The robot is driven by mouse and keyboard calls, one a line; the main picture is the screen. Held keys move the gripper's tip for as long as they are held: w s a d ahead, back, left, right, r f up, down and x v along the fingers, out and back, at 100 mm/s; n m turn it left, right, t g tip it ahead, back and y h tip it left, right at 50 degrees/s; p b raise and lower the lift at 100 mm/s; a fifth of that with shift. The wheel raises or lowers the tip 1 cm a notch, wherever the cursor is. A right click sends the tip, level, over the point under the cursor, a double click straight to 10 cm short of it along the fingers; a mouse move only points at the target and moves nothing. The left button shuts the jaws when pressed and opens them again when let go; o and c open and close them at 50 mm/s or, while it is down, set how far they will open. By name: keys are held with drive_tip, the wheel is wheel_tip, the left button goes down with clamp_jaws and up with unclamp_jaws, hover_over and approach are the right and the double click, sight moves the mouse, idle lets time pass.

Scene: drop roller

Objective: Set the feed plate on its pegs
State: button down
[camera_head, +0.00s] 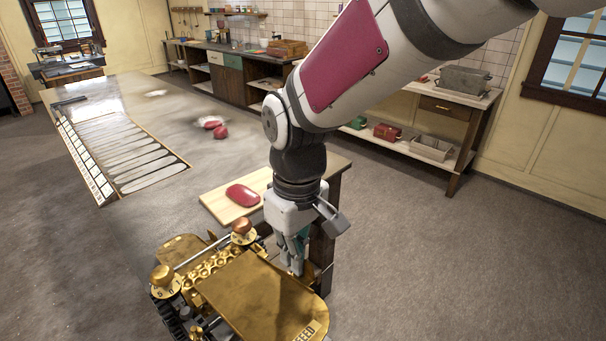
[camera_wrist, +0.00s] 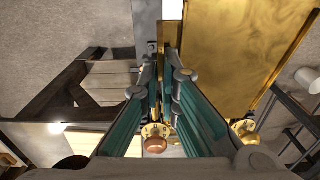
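The feed plate (camera_head: 262,298) is a broad flat brass plate marked FEED, at the bottom of the head view over the near right part of a brass machine. In the wrist view the plate (camera_wrist: 240,45) fills the upper right. My gripper (camera_head: 295,268) points down at the plate's far right edge. In the wrist view its teal fingers (camera_wrist: 169,70) are close together with a narrow brass strip between them, apparently part of the plate's edge. The plate hides much of the machine beneath it, and I cannot make out the pegs.
The floor to the right is clear.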

drive_tip(key=w+a+f+b, duration=0.1)
drive_tip(key=f, duration=0.2)
drive_tip(key=a+f+b, duration=0.1)
drive_tip(key=f, duration=0.2)
drive_tip(key=w+a+f+b, duration=0.1)
drive_tip(key=f, duration=0.3)
drive_tip(key=shift+w+f, duration=0.1)
drive_tip(key=shift+w, duration=0.2)
idle(2.2)
drive_tip(key=shift+f, duration=0.35)
idle(0.9)
drive_tip(key=c, duration=1.7)
unclamp_jaws()
